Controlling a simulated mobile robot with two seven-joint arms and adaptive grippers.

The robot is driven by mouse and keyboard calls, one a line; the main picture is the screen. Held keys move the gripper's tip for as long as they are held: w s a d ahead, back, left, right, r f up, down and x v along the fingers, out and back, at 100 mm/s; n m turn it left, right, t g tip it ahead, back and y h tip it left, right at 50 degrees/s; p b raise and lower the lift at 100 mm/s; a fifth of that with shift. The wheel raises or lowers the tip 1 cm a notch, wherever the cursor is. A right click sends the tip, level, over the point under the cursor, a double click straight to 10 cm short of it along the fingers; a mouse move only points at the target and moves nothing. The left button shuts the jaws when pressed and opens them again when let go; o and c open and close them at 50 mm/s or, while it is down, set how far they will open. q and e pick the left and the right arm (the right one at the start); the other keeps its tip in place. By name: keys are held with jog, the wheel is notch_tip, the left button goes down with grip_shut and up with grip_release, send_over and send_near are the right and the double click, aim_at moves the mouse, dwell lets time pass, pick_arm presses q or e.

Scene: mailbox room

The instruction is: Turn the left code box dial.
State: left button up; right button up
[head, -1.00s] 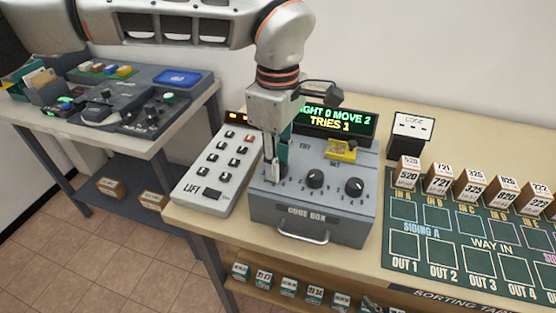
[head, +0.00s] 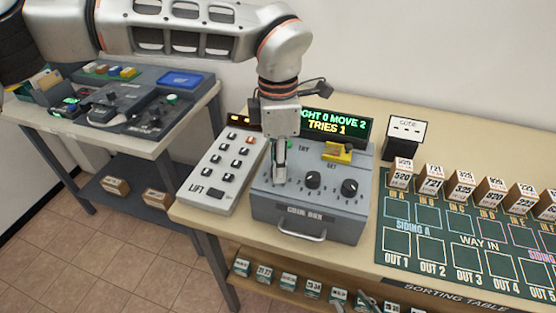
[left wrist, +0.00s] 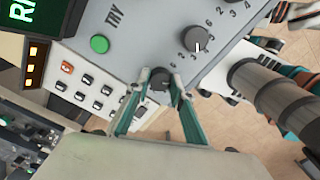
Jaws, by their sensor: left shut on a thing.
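The grey code box (head: 309,216) stands on the sorting table with a drawer handle on its front. Its middle dial (head: 313,180) and right dial (head: 349,187) are black and free. My left gripper (head: 279,176) points down over the left dial and hides it in the head view. In the left wrist view the fingers of my left gripper (left wrist: 165,92) close around the black left dial (left wrist: 159,79). The middle dial (left wrist: 196,40) and green TRY button (left wrist: 100,44) show there too. The display (head: 336,126) reads "…GHT 0 MOVE 2, TRIES 1". My right gripper is not in view.
The LIFT keypad (head: 222,168) sits close at the left of the code box. A yellow block (head: 337,153) sits on the box's top by GET. A code card (head: 406,136) and several numbered boxes stand to the right. Another console table (head: 166,147) is at the left.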

pick_arm(q)
jog(key=n, duration=0.4)
jog(key=shift+n, duration=0.3)
jog(key=n, duration=0.4)
jog(key=shift+p, duration=0.3)
jog(key=shift+n, duration=0.3)
jog(key=o, duration=1.1)
jog(key=shift+o, duration=0.2)
notch_tip(320, 180, up, 12)
